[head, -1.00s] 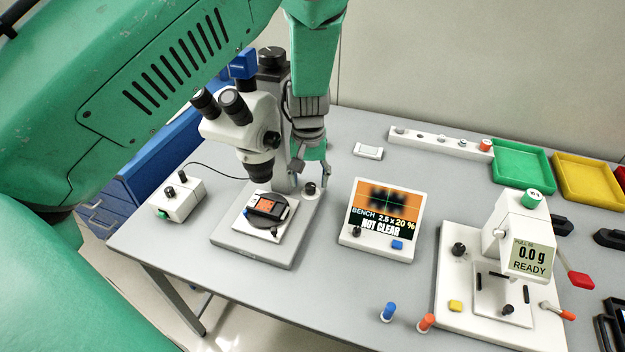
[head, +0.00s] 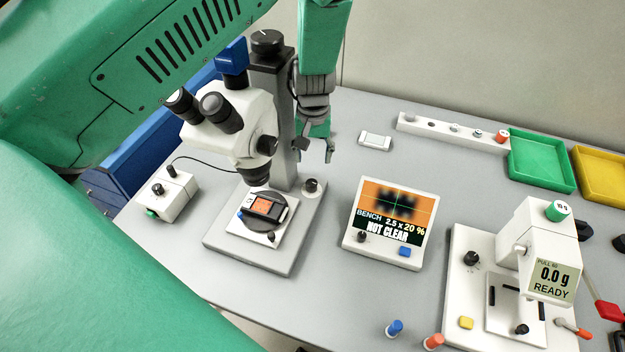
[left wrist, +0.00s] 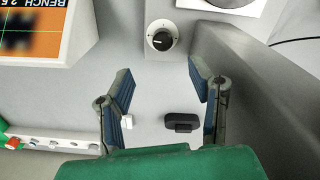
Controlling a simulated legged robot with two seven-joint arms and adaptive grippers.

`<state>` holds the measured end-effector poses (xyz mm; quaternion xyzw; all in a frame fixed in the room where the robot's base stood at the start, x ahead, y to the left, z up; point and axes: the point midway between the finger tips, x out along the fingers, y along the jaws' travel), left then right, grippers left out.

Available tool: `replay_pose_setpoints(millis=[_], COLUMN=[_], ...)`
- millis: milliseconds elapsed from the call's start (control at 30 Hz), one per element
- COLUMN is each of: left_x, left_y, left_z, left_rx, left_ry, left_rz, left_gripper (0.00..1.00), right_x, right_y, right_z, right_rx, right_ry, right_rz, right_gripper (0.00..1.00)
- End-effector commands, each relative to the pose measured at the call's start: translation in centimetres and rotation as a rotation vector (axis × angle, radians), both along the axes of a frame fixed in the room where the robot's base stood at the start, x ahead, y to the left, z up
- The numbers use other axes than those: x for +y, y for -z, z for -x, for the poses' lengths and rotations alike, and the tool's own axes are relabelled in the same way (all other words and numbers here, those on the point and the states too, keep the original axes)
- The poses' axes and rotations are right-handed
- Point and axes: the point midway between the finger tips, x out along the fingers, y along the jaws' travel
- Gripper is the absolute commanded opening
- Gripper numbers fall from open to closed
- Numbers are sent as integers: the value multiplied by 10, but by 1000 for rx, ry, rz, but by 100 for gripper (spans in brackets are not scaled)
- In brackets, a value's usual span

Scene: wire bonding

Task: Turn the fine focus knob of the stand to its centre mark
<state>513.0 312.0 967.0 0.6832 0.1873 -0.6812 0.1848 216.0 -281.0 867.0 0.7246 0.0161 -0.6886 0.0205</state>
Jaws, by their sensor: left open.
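The fine focus knob (head: 311,185) is a small black knob at the back right corner of the microscope stand's pale base (head: 230,245). In the left wrist view the knob (left wrist: 162,40) sits on a white dial with small dark marks, and its white pointer line points roughly left. My left gripper (head: 317,154) is open and empty, beside the stand's column and above and behind the knob. In the left wrist view its fingertips (left wrist: 159,67) are apart, with the knob just beyond them. My right gripper is not in view.
The monitor (head: 390,222) right of the stand reads NOT CLEAR and shows a blurred dark pattern. The microscope head (head: 235,120) and column (head: 280,130) stand close left of my gripper. A white switch box (head: 375,141) lies behind. Bare table lies between stand and monitor.

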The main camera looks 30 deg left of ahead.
Motion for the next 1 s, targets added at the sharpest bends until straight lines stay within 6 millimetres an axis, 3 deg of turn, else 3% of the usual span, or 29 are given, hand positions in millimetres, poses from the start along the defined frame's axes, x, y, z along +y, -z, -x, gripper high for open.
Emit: replay_pose_setpoints(millis=[300,500,933,967,1000], left_x=[6,4,2,3,3], left_y=[71,99,110,110,110], left_z=[1,0,0,0,0], left_rx=[4,2,-1,0,0], left_ry=[-2,-2,-2,-2,-2], left_rz=[6,5,3,4,4], left_gripper=[48,48,48,45,31], right_x=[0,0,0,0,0], right_y=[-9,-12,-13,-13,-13], right_z=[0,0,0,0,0], right_rx=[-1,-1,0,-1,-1], right_ry=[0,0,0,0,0], right_rz=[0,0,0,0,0], right_gripper=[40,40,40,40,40])
